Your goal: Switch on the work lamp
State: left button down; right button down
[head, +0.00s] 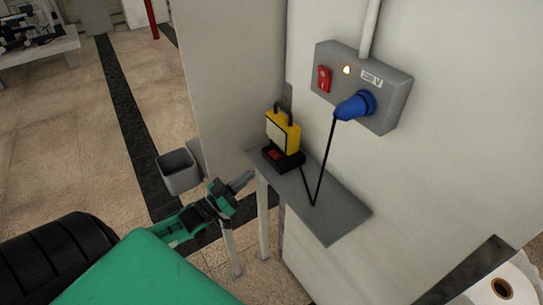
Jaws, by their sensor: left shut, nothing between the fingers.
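The yellow work lamp (284,137) stands upright on a narrow grey shelf (336,222) against the wall. It has a black handle, a pale front panel and a black base with a red switch (275,154). I cannot tell whether the panel is lit. A black cord runs from the lamp to a blue plug (353,106) in the grey wall box (395,103). The box has a red switch (324,79) and a small glowing indicator (347,70). My left gripper (247,179) is shut and empty, left of and below the lamp, apart from it. My right gripper is out of view.
A grey open bin (178,171) is left of the shelf. Thin legs (263,205) stand under the shelf's left end. A white roll (504,287) is at the lower right. The tiled floor (150,85) at the left is largely clear.

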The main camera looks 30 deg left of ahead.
aim_at(275, 154)
pick_arm(q)
jog(key=p+x, duration=0.3)
jog(key=x, duration=0.5)
jog(key=shift+w+r+p, duration=0.1)
jog(key=shift+r+p, duration=0.1)
jog(key=shift+p, duration=0.1)
jog(key=shift+p+x, duration=0.3)
jog(key=shift+x, duration=0.5)
jog(key=shift+f, duration=0.1)
